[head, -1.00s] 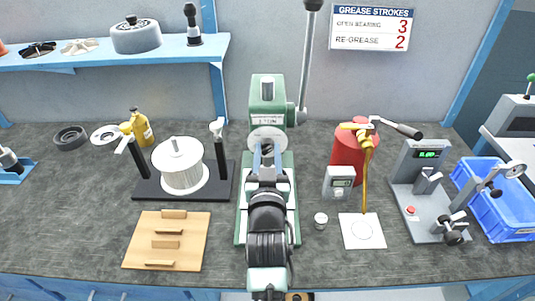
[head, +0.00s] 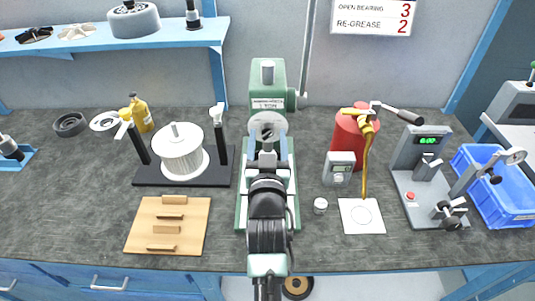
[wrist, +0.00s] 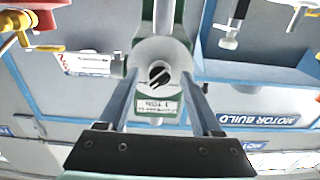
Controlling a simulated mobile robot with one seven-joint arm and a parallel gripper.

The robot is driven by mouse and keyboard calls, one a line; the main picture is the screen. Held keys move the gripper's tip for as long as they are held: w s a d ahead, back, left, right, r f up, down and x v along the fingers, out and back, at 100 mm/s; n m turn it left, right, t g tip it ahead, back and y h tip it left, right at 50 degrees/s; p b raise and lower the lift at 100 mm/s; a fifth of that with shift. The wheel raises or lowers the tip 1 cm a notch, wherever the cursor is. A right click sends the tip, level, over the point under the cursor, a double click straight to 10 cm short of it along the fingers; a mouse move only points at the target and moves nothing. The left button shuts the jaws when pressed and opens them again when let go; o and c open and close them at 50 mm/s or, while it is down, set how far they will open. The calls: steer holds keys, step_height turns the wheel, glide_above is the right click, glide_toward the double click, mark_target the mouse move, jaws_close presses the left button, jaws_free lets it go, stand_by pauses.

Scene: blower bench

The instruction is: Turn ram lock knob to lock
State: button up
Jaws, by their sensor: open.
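The green press (head: 267,76) stands at the middle of the bench, with a round grey disc (head: 267,121) on its front. In the wrist view, the disc carries a small black knob (wrist: 159,76) with a pale line slanting across it; I take this to be the ram lock knob. My gripper (head: 268,148) is in front of the disc, and its own wrist hides the lower part of the press in the head view. In the wrist view, my gripper (wrist: 160,92) is open and empty, its fingers apart on either side of the knob. I see no contact with the knob.
A long lever (head: 308,55) rises at the press's right. A white coil on a black stand (head: 182,155) is close on the left. A grey meter (head: 339,167), a red can (head: 348,135) and a small white cup (head: 320,205) are on the right.

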steer(key=s, duration=1.2)
steer(key=shift+s+b, duration=0.3)
steer(key=shift+b, duration=0.15)
